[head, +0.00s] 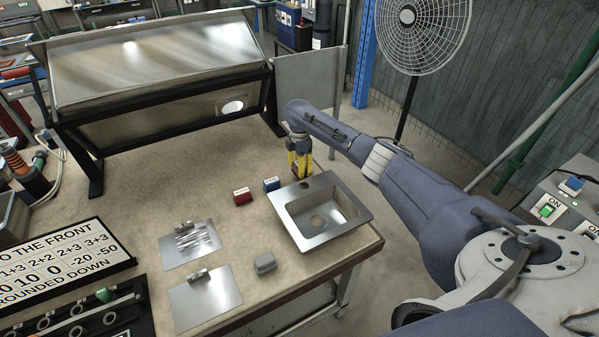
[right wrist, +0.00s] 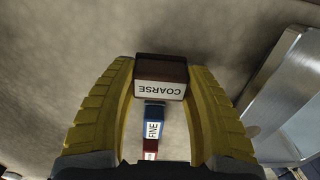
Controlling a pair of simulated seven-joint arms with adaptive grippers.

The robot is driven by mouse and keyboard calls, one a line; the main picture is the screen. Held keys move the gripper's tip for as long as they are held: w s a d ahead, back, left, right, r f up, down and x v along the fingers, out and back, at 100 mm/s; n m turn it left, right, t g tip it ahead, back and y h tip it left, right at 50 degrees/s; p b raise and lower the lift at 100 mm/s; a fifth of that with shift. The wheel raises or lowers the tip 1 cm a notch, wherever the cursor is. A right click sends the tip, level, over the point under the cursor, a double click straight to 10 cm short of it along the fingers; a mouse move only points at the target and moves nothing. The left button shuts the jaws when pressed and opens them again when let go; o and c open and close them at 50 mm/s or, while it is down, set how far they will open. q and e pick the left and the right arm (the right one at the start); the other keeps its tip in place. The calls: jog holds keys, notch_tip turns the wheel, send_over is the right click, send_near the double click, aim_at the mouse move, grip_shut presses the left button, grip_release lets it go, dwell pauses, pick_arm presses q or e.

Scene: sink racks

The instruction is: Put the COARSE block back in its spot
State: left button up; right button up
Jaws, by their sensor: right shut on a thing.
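The COARSE block (right wrist: 162,78) is dark brown with a white label. My right gripper (head: 300,172) is shut on it, and the yellow fingers stand on either side of the block in the right wrist view (right wrist: 160,92). The gripper points down over the back of the table, just behind the sink. I cannot tell whether the block touches the table. The blue FINE block (head: 271,184) stands to the left of the gripper; it also shows in the right wrist view (right wrist: 153,122). A red block (head: 242,196) stands left of the blue one. My left gripper is not in view.
The metal sink (head: 348,222) sits right in front of the gripper. Two metal plates (head: 205,302) and a grey block (head: 265,263) lie nearer the front. A lettered sign (head: 62,268) is at left. A slanted metal rack (head: 150,60) stands behind. The table's middle is clear.

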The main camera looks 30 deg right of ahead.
jog(key=shift+f, duration=1.15)
jog(key=shift+f, duration=0.15)
jog(key=o, duration=1.2)
jog(key=shift+c, duration=0.2)
notch_tip(320, 180, up, 12)
jog(key=shift+r, duration=0.15)
